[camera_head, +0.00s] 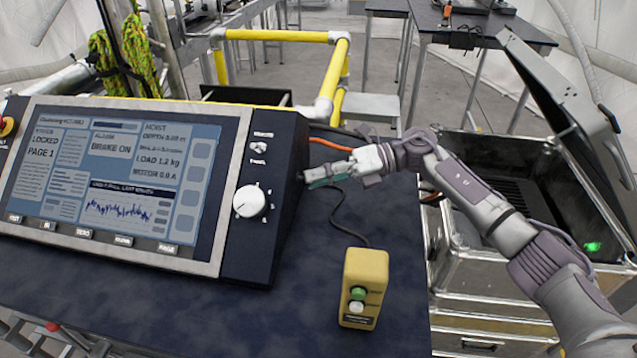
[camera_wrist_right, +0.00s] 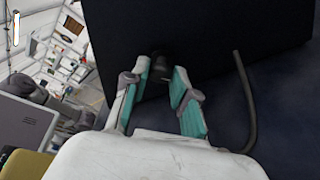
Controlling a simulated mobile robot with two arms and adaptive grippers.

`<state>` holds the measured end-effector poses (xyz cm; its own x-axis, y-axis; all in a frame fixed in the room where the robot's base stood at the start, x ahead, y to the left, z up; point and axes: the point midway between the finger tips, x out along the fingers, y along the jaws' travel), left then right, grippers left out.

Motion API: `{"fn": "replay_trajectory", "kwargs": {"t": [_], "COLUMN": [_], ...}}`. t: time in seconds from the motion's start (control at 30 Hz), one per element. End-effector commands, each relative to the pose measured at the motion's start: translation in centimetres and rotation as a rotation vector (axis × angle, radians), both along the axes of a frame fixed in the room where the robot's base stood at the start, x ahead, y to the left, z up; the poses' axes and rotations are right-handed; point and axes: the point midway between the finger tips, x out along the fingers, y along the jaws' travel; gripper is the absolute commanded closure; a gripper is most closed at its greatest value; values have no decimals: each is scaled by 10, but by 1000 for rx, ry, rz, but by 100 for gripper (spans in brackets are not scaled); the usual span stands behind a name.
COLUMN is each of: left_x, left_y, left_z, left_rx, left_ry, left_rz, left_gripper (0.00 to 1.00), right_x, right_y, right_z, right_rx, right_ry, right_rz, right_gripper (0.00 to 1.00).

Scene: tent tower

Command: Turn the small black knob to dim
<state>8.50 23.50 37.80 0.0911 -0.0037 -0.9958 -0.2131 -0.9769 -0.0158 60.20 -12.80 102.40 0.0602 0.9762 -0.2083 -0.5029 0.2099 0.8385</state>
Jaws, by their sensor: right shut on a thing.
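The small black knob (camera_wrist_right: 160,66) is on the dark side face of the console (camera_head: 262,250), seen between my fingertips in the right wrist view. In the head view the knob is too small and dark to make out clearly. My right gripper (camera_head: 312,179) reaches to the console's right side from the right. Its teal-padded fingers show in the right wrist view (camera_wrist_right: 160,88), shut on the small black knob. The knob's marking and turn angle cannot be read. The console's lit screen (camera_head: 110,180) shows text and a blue graph. My left gripper is not in view.
A large white knob (camera_head: 251,201) and a small switch are on the console's front. A yellow two-button box (camera_head: 363,288) stands on the dark table (camera_head: 300,320), its cable running behind. An open metal case (camera_head: 500,285) is at right. Yellow rails (camera_head: 285,36) stand behind.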

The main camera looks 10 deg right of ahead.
Motion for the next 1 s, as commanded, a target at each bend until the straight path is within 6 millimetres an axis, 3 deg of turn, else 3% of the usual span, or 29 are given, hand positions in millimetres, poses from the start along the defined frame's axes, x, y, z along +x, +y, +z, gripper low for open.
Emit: {"fn": "replay_trajectory", "kwargs": {"t": [0.5, 1.0], "left_x": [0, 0], "left_y": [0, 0], "left_z": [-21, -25], "left_rx": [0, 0], "left_ry": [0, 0], "left_rz": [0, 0], "left_gripper": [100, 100], "right_x": [1, 1], "right_y": [-1, -1], "right_z": [-6, -6], "right_rx": [165, 225], "right_ry": [398, 545], "right_rz": [-1, -1], "right_gripper": [100, 100]}}
